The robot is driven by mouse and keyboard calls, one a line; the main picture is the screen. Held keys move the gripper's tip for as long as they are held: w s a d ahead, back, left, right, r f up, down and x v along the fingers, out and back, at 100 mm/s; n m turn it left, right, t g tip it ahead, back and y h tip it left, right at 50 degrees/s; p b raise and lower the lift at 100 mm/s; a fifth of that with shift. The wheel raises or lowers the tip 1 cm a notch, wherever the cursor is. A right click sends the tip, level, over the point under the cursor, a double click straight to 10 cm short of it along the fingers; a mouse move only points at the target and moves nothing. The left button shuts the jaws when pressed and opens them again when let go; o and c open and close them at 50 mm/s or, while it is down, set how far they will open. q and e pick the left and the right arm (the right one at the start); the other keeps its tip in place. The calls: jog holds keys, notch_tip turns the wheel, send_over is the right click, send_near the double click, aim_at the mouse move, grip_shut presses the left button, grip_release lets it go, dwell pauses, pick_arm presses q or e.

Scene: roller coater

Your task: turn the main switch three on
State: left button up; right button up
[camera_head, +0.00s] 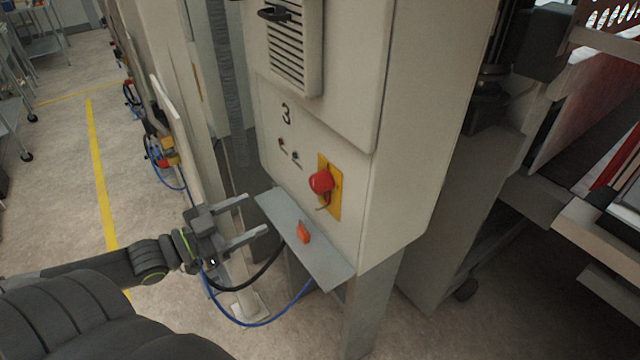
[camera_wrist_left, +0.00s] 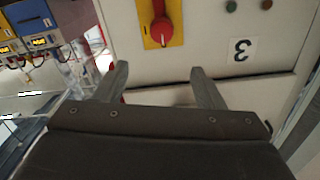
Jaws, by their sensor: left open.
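My right gripper is not in view.
A grey metal shelf (camera_head: 275,217) juts out below the knob and carries an orange object (camera_head: 303,232). Two small indicators (camera_head: 288,149) sit left of the knob. A blue cable (camera_head: 250,324) hangs below. A yellow floor line (camera_head: 99,180) runs along open floor at left.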

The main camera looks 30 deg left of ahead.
aim_at(313, 186)
pick_arm(q)
jog(key=b+x, duration=0.5)
jog(key=x, duration=0.3)
jog(key=b+x, duration=0.5)
jog(key=x, duration=0.3)
jog(key=shift+w+a+f, duration=0.1)
jog(key=shift+a, duration=0.15)
jog(key=shift+w+d+b, duration=0.35)
jog(key=shift+w, duration=0.3)
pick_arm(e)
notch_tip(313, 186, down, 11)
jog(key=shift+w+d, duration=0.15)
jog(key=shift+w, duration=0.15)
pick_arm(q)
jog(key=shift+c, duration=0.4)
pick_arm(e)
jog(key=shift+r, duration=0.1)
